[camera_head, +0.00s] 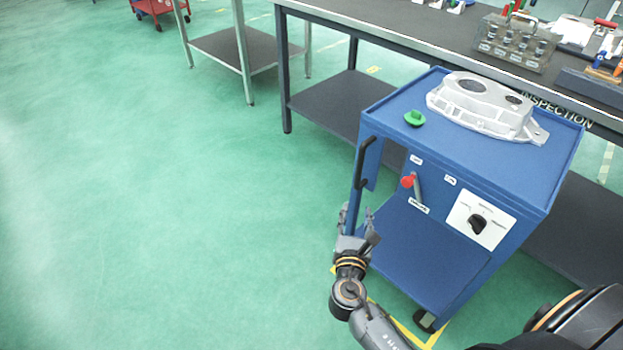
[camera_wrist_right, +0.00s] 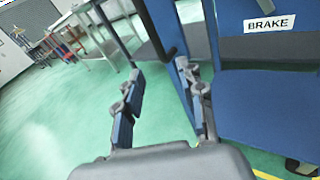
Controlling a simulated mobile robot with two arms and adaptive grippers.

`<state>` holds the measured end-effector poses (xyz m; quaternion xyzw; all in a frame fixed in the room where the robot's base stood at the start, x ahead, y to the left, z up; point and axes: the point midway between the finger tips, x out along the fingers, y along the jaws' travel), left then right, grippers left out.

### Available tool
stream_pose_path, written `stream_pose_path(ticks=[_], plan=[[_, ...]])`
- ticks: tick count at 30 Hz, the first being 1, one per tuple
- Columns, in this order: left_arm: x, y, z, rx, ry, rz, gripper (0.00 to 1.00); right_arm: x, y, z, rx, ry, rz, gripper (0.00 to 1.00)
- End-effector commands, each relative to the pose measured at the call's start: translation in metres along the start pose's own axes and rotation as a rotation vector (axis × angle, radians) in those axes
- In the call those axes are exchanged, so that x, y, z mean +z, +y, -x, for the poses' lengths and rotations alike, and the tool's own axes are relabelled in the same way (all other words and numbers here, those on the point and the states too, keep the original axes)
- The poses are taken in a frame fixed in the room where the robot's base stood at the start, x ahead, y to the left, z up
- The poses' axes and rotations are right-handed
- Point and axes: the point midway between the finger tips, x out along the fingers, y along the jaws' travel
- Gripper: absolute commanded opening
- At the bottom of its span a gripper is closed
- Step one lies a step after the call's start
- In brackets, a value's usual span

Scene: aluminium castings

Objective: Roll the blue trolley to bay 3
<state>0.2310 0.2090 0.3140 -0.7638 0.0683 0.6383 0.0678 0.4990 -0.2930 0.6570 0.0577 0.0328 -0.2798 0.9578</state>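The blue trolley (camera_head: 400,98) stands upright beside the inspection bench. A grey metal casting (camera_head: 482,103) and a green knob-like piece (camera_head: 414,118) are on its top. A lever with a red knob (camera_head: 407,181) and a dial panel (camera_head: 480,223) are on its side. In the right wrist view a BRAKE label (camera_wrist_right: 269,23) shows on the trolley. A dark handle (camera_head: 363,165) stands at its left end. My right gripper (camera_head: 356,219) is open at the handle's lower part, its fingers apart in the wrist view (camera_wrist_right: 160,100); contact is unclear. My left gripper is not in view.
The inspection bench (camera_head: 400,38) runs behind the trolley, holding a rack of cylinders (camera_head: 515,42) and tools. Another table (camera_head: 222,45) and a red cart (camera_head: 155,6) stand farther back. Yellow floor tape (camera_head: 407,333) runs beside the trolley. Green floor at left is clear.

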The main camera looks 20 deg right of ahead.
Motion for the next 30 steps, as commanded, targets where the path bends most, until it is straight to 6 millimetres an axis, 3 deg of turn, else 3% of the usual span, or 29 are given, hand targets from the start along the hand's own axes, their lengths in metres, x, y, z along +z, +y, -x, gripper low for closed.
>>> stream_pose_path(ticks=[3, 6, 11, 21, 30], plan=[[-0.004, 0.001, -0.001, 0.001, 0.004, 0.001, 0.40, 0.028, -0.001, -0.001, -0.020, -0.087, 0.078, 0.39], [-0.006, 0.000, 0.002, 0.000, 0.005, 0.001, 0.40, 0.036, -0.001, -0.006, -0.024, -0.104, 0.095, 0.39], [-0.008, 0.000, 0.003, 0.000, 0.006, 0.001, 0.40, 0.039, -0.001, -0.030, -0.023, -0.103, 0.094, 0.39], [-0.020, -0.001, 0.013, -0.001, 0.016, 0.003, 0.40, 0.044, -0.002, -0.102, -0.023, -0.101, 0.092, 0.39], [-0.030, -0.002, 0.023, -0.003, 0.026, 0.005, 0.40, 0.047, -0.003, -0.134, -0.021, -0.098, 0.091, 0.39]])
